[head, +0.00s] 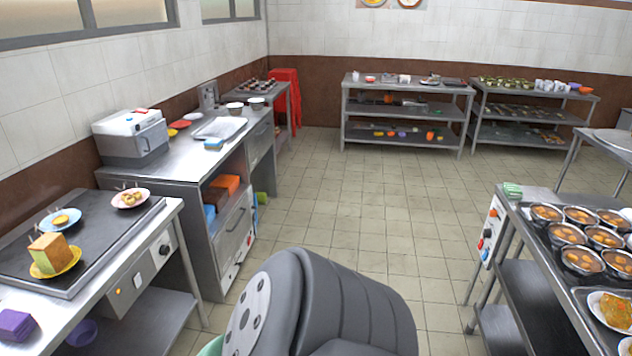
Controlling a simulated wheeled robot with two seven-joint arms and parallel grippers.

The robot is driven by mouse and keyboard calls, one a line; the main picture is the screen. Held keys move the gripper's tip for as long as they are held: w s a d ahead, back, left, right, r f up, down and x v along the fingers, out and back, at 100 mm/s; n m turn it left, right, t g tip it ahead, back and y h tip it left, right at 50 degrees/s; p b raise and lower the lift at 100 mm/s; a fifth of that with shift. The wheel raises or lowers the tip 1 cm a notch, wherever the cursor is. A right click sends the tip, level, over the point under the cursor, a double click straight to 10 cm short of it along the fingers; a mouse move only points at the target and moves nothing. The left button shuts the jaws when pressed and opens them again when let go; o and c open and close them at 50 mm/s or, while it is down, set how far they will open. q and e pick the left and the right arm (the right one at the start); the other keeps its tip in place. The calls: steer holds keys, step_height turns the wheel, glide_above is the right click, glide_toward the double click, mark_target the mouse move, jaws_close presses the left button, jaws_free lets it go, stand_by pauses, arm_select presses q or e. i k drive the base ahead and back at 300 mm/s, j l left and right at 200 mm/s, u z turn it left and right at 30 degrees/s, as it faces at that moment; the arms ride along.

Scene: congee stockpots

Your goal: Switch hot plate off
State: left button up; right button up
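The hot plate (95,258) is a dark flat slab set on a steel table at the left. Its front panel carries a black round knob (164,249) and a small pale-yellow switch or light (137,281); I cannot tell the switch position. On the slab stand a yellow plate (62,265) with a block of food, a blue plate (50,226) with food, and a pink-rimmed plate (133,204). Neither gripper is in view. A large grey link of my own arm shows at the bottom centre.
A purple block (15,325) lies at the left table's front. A steel counter (195,160) holds a grey machine (131,138). At right, a table carries several bowls (583,260) and a side panel with coloured knobs (490,233). The tiled floor (370,200) between is clear.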

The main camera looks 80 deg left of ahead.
mark_target(137, 279)
steer(key=u, duration=4.15)
